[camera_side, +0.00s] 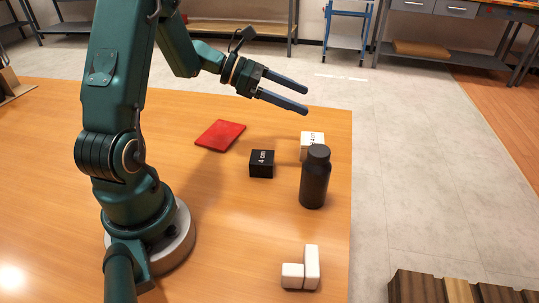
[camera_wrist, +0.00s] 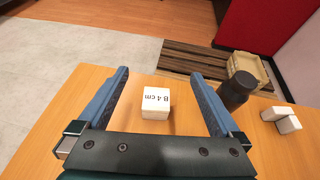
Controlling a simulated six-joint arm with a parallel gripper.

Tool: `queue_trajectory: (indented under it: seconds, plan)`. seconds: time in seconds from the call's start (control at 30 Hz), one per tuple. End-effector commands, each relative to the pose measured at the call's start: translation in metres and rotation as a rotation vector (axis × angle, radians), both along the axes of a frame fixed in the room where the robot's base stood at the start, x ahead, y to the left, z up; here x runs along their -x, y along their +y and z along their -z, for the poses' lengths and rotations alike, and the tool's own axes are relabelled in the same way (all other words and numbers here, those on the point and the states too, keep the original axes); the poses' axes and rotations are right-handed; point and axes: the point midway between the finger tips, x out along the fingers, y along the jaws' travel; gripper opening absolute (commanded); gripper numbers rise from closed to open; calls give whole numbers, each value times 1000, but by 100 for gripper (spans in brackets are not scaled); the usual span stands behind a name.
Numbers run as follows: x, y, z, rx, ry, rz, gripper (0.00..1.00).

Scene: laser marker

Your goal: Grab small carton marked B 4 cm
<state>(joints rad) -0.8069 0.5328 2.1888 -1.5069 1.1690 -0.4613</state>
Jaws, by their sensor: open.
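The small white carton (camera_wrist: 155,112) marked "B 4 cm" stands on the table, framed between and below my fingers in the wrist view. In the side view the white carton (camera_side: 308,140) stands behind the black bottle, which hides part of it. My gripper (camera_side: 306,98) is open and empty, above the table, up and to the left of the carton in the side view. Its two blue fingers (camera_wrist: 158,75) are spread wide in the wrist view.
A black carton (camera_side: 262,164) marked "4 cm" sits left of the black bottle (camera_side: 315,178). A red flat pad (camera_side: 220,135) lies further back. White blocks (camera_side: 300,272) stand near the front. The table's right edge (camera_side: 350,200) is close to the bottle.

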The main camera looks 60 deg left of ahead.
Motion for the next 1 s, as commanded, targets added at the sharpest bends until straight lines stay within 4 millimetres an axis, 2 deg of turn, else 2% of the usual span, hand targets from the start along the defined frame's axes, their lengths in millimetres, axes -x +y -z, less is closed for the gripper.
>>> queue_trajectory:
  seconds: [0.03,0.2,0.33,0.53,1.0]
  plan:
    - [1,-2,18,8,11,1,100]
    - [1,-1,66,5,9,2,100]
    - [0,-1,90,1,3,3,100]
    - [-4,-4,102,-5,-1,5,100]
    - [-36,-30,119,-6,-1,6,100]
